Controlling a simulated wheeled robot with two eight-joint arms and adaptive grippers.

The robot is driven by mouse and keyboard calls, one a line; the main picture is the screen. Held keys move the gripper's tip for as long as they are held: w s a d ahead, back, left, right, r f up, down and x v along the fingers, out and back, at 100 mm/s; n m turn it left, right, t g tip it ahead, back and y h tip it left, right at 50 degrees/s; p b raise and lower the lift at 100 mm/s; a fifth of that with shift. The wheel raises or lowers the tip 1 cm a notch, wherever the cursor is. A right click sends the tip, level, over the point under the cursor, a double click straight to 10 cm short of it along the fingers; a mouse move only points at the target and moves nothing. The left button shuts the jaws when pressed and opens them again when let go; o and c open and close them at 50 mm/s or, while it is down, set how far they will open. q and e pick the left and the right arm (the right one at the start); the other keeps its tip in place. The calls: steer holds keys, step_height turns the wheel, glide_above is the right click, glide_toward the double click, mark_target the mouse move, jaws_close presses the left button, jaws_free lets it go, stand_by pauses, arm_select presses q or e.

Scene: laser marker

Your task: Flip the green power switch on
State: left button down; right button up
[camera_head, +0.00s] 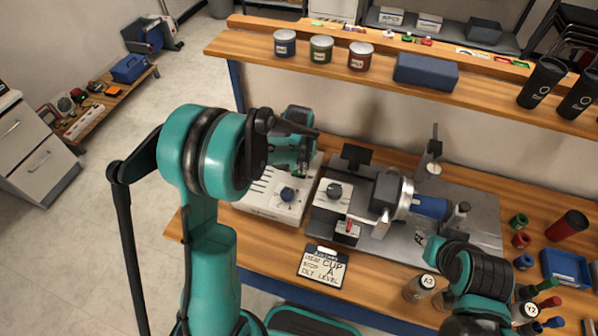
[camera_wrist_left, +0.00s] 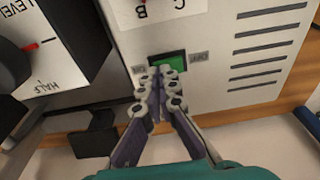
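The green power switch (camera_wrist_left: 170,64) sits in a dark recess on the white control box, between two small grey labels, in the left wrist view. The white control box (camera_head: 255,207) stands on the bench in the head view, with a dark knob (camera_head: 287,194) on it. My left gripper (camera_wrist_left: 161,72) has its fingertips together, with nothing seen between them. The tips are at the lower edge of the switch and hide part of it; contact cannot be told. In the head view my left gripper (camera_head: 302,168) hangs over the box's far side. My right gripper is out of view.
Right of the box is a grey machine with a chuck (camera_head: 402,198) holding a blue cup (camera_head: 431,207). A written card (camera_head: 323,267) lies at the bench's front. A shelf (camera_head: 490,88) with tins and a blue box (camera_head: 426,71) spans the back.

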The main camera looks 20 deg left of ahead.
arm_select(q)
steer(key=shift+r+p, duration=2.35)
steer(key=shift+r, duration=1.1)
steer(key=s+r+t+b, duration=0.2)
steer(key=s+r+b, duration=0.1)
steer(key=s+r, duration=0.55)
steer(key=s+f+t+b, duration=0.1)
steer(key=s+t+b, duration=0.2)
steer(key=s, duration=0.9)
steer(key=shift+s+d+f, duration=0.3)
steer(key=shift+d+f, duration=0.1)
steer(key=shift+d, duration=0.05)
